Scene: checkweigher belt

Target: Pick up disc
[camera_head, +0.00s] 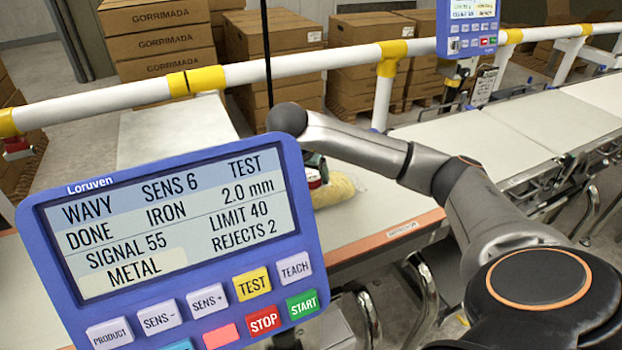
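My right arm reaches in from the right over the white belt, and its wrist bends down behind the blue panel. My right gripper (316,172) shows only as a small dark part at the panel's right edge, and its fingers are mostly hidden. A pale yellow bag-like item (340,188) lies on the belt right beside and below it. A small red and white patch shows at the gripper, too small to name. I cannot make out a disc. My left gripper is not in view.
A blue Loruven panel (180,226) fills the lower left, reading WAVY, TEST, DONE, IRON 2.0 mm, METAL. The white belt (185,135) runs behind it. A white rail with yellow joints (318,62) crosses behind. Stacked cartons (160,45) stand at the back. A second belt (480,145) lies right.

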